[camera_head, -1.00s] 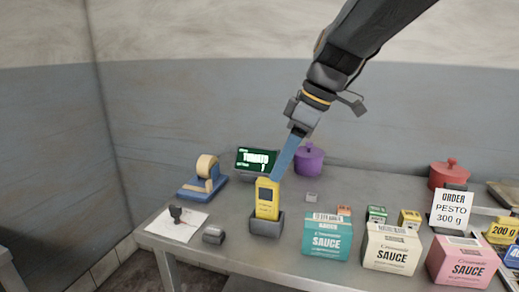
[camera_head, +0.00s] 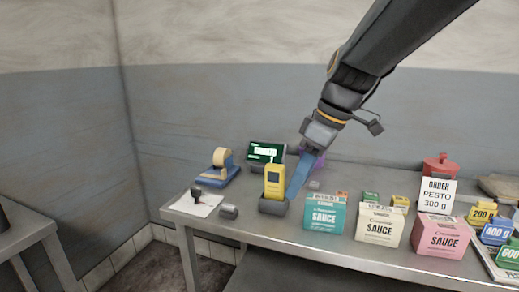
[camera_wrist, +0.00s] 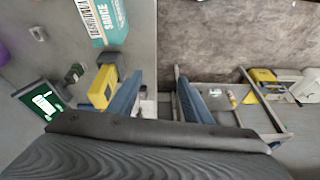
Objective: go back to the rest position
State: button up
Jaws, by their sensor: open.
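My gripper (camera_head: 296,188) is over the grey table (camera_head: 240,236), at the right of the yellow handheld device (camera_head: 274,181) in the head view. The device stands upright in a dark grey holder (camera_head: 272,207). In the wrist view my gripper (camera_wrist: 158,100) shows two blue fingers spread wide apart with nothing held between them. The yellow device (camera_wrist: 103,84) is just left of the left finger there. I cannot tell whether the finger touches the device or its holder.
A green-lit display (camera_head: 265,152) stands behind the device. A blue tape dispenser (camera_head: 219,176) and a stamp on paper (camera_head: 197,204) are left. Teal (camera_head: 325,214), cream (camera_head: 379,226) and pink (camera_head: 442,237) sauce boxes stand right. A purple pot is mostly hidden behind my gripper.

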jog(key=s+d+f+m+h, duration=0.1)
jog(key=s+d+f+m, duration=0.2)
jog(key=f, duration=0.3)
jog(key=s+d+f+m+h, duration=0.1)
jog(key=s+d+f+m, duration=0.3)
jog(key=s+f+m, duration=0.1)
jog(key=s+d+f+m+g+h, duration=0.1)
jog(key=s+d+f+m, duration=0.2)
jog(key=f, duration=0.5)
jog(key=shift+s+d+m+h, duration=0.35)
jog(key=shift+s+m, duration=0.35)
jog(key=shift+s, duration=0.5)
jog(key=shift+a+r, duration=0.1)
jog(key=shift+a, duration=0.05)
jog(key=shift+c, duration=0.3)
